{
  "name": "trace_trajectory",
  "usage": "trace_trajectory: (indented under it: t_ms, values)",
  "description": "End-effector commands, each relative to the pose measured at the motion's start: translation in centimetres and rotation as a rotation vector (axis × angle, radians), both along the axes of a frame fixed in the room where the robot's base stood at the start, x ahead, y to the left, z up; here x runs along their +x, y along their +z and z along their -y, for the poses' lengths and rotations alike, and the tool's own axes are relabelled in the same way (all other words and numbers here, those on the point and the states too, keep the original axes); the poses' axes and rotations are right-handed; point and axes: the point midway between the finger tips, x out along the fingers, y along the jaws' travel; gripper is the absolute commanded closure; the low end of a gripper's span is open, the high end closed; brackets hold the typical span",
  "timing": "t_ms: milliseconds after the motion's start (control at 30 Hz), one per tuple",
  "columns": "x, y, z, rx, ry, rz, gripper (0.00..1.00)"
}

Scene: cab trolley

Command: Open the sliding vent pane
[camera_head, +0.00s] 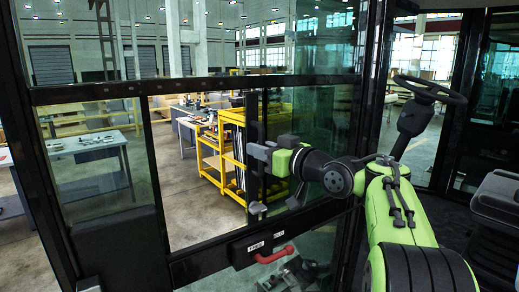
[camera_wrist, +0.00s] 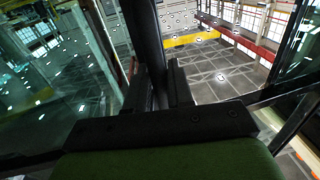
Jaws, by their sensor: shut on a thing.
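The sliding vent pane (camera_head: 312,120) is green-tinted glass in the lower half of the cab window, at its right side. Its dark upright edge bar (camera_head: 252,122) stands well right of the left post, with a clear, untinted gap between them. My gripper (camera_head: 254,151) reaches in from the right and is shut on this bar. In the wrist view the bar (camera_wrist: 145,35) runs up from between the two dark fingers of my gripper (camera_wrist: 160,88). The exact contact is hard to see there. My arm hides part of the pane.
The window's black cross rail (camera_head: 190,84) runs above the pane and the lower rail (camera_head: 205,240) below. A red handle (camera_head: 274,256) sits under the lower rail. A steering wheel (camera_head: 430,89) and a seat (camera_head: 498,200) are at right. A yellow trolley (camera_head: 225,165) stands outside.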

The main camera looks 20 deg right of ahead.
Motion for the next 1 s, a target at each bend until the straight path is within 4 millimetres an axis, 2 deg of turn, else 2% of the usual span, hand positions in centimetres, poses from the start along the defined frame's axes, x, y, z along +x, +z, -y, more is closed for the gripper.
trace_trajectory:
  t_ms: [267, 300, 400, 667, 767, 867, 1000]
  values:
    - [0.0, 0.0, 0.1, -0.002, -0.004, 0.000, 1.00]
    - [0.0, 0.0, 0.1, -0.002, -0.004, 0.000, 0.77]
    - [0.0, 0.0, 0.1, -0.002, -0.003, 0.000, 0.63]
    - [-0.1, 0.0, 0.1, -0.002, -0.002, 0.001, 0.63]
    - [-0.8, -0.1, 0.6, -0.002, -0.006, 0.001, 0.63]
    - [-2.8, -0.3, 1.5, -0.004, -0.008, 0.002, 0.63]
    - [-6.5, -0.3, 3.3, -0.003, -0.011, 0.003, 0.63]
